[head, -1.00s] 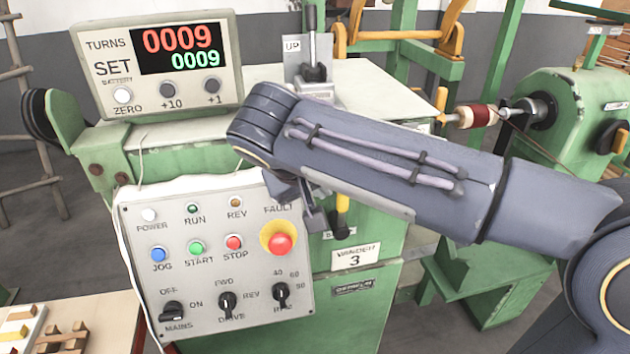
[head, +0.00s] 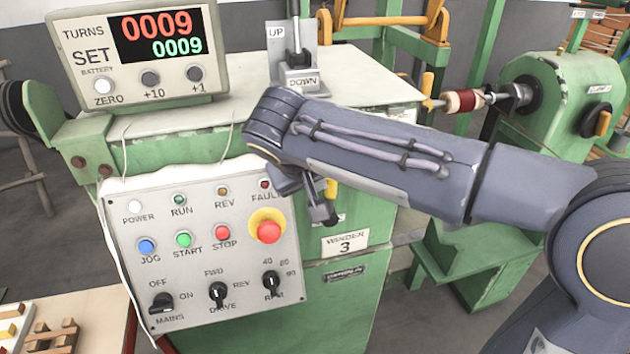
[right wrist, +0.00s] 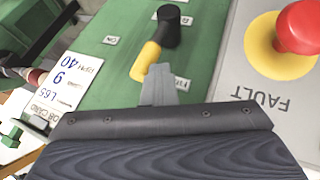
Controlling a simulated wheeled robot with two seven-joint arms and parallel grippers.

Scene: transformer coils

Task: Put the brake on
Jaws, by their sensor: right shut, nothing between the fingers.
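The brake lever shows in the right wrist view as a yellow and black handle (right wrist: 158,45) on the green machine front, with small plates around it, one reading ON. My right gripper is shut and empty. In the right wrist view its fingertips (right wrist: 159,82) lie close to the lever's yellow end; I cannot tell whether they touch. My left gripper is not in view.
A grey control panel (head: 200,258) with a red emergency button (head: 269,232) is just left of the right gripper. A counter box (head: 72,58) stands on the green bench, and an upright UP/DOWN lever (head: 296,40) is behind my arm. Open floor lies at the lower right.

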